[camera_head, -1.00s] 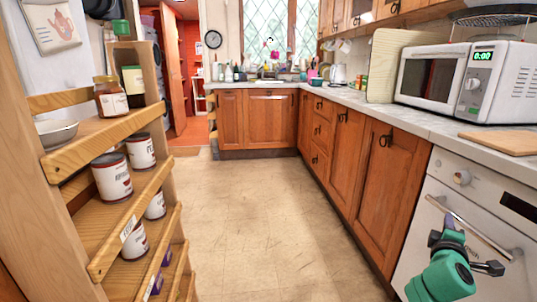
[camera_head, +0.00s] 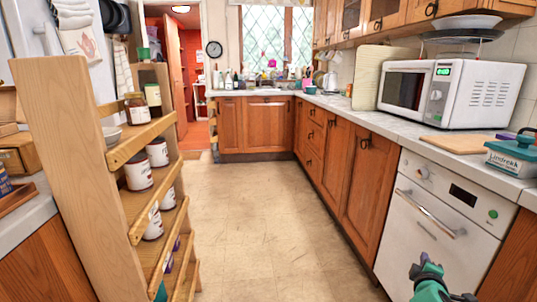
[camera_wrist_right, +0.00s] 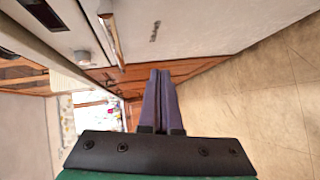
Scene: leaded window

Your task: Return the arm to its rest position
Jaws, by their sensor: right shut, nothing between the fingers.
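My right gripper (camera_head: 428,270), teal with dark fingers, is at the bottom right of the head view, in front of the white dishwasher (camera_head: 425,235). Its lower part is cut off by the frame edge. In the right wrist view its two purple-grey fingers (camera_wrist_right: 160,74) lie side by side, shut, with nothing between them. My left gripper is not in view.
A wooden shelf rack (camera_head: 75,150) with jars and cans stands on the left. Wooden cabinets (camera_head: 368,190) and a counter with a white microwave (camera_head: 450,95) and teal tin (camera_head: 512,157) line the right. The floor (camera_head: 250,230) between is clear.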

